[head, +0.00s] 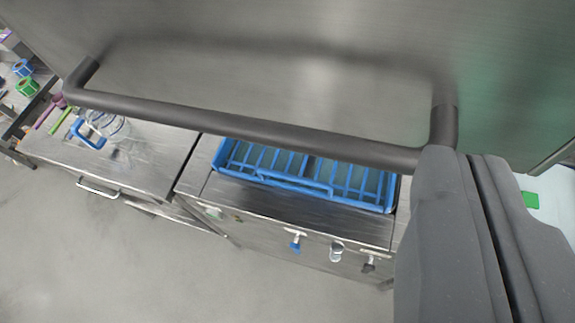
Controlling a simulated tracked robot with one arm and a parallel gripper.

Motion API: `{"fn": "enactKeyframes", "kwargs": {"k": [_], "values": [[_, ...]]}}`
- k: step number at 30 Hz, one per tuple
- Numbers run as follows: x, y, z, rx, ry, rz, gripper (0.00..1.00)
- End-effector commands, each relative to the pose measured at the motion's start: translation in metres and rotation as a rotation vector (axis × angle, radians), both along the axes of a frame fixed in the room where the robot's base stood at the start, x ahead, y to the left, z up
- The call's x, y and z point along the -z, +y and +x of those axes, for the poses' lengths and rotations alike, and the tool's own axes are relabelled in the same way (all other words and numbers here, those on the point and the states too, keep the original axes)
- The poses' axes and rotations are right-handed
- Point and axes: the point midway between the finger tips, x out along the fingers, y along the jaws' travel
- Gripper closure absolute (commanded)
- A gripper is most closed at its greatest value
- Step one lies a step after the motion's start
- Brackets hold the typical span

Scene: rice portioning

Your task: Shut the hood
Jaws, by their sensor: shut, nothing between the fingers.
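The hood (320,35) is a brushed metal panel that fills the top of the head view. A dark grey bar handle (250,131) runs across it, with a bent post at each end. My gripper (455,158) comes in from the lower right, its two grey fingers shut side by side. Its tip is at the right end of the handle and overlaps it in the picture. I cannot tell whether it touches the handle. Below the hood, a blue rack (300,178) sits in a metal unit, and the hood is raised clear of it.
The metal unit's front (290,225) has several valves and knobs. To its left is a metal counter (150,165) with a drawer handle, a clear jar (108,125) and blue and green items. Grey floor (100,260) is open at the lower left.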

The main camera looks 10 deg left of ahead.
Motion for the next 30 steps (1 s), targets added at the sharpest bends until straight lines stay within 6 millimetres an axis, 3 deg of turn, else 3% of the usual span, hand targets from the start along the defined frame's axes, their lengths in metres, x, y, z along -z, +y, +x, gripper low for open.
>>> {"fn": "enactKeyframes", "kwargs": {"k": [3,8,23,30], "values": [[0.004,0.009,-0.003,0.006,0.000,0.017,1.00],[0.011,0.007,0.005,0.011,0.002,0.020,1.00],[0.050,-0.021,0.081,0.011,0.005,0.019,1.00],[0.062,-0.020,0.077,0.011,-0.001,0.017,1.00]]}}
